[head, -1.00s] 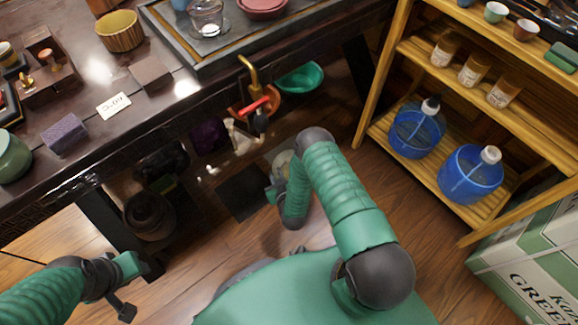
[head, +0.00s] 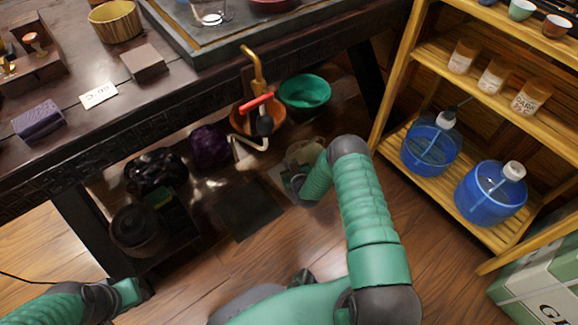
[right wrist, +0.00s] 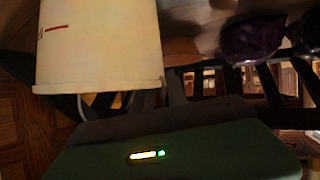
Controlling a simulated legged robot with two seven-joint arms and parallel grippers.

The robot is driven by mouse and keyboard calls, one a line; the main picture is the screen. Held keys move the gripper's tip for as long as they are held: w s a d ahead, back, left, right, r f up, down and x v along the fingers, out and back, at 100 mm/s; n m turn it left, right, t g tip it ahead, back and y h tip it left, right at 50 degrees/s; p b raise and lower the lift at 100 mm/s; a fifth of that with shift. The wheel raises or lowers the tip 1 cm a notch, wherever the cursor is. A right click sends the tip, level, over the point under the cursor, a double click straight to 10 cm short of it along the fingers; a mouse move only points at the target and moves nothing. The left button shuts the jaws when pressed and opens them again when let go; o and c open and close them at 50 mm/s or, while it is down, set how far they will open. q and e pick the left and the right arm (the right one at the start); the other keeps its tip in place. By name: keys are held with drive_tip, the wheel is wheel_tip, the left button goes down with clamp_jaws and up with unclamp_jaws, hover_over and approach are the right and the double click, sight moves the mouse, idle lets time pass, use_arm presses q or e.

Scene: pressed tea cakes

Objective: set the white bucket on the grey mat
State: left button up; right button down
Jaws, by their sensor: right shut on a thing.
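The white bucket (right wrist: 100,45) fills the upper left of the right wrist view, with a red mark on its side. A dark grey mat (head: 248,208) lies flat on the floor left of the bucket, bare. A lighter grey patch shows around the bucket; I cannot tell what it is. My left gripper (head: 132,293) is at the lower left, its jaws unclear.
A green basin (head: 305,91), an orange bowl (head: 243,121) with a red-handled thing, a purple bag (head: 208,142) and a black bag (head: 155,170) lie under the table. A dark pot (head: 138,228) stands left. A wooden shelf with blue water jugs (head: 490,193) stands right.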

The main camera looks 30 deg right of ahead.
drive_tip(key=shift+w+d+f, duration=0.1)
drive_tip(key=shift+w+f, duration=0.05)
drive_tip(key=shift+f, duration=0.45)
drive_tip(key=shift+r, duration=0.15)
drive_tip(key=c, duration=1.7)
unclamp_jaws()
drive_tip(key=shift+s+f, duration=0.2)
drive_tip(key=shift+f, duration=0.05)
drive_tip(key=o, duration=0.4)
drive_tip(key=shift+c, duration=0.2)
use_arm(q)
drive_tip(key=shift+f, duration=0.6)
use_arm(e)
drive_tip(key=shift+r, duration=0.1)
use_arm(q)
drive_tip(key=shift+r, duration=0.1)
